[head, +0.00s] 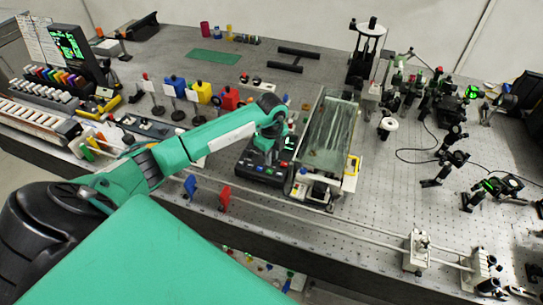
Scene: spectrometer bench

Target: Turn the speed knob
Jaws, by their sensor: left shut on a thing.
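A black control box (257,173) with several coloured buttons sits near the front edge of the bench, left of a long glass tank. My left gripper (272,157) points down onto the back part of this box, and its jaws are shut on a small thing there. That spot is where the speed knob appears to be, but the gripper hides the knob, so I cannot see its shape or how far it is turned. My right gripper does not show.
The glass tank (331,132) stands close on the right of the box. A blue flag (190,186) and a red flag (225,197) stand by the front rails. Coloured blocks on posts (203,92) lie behind my arm.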

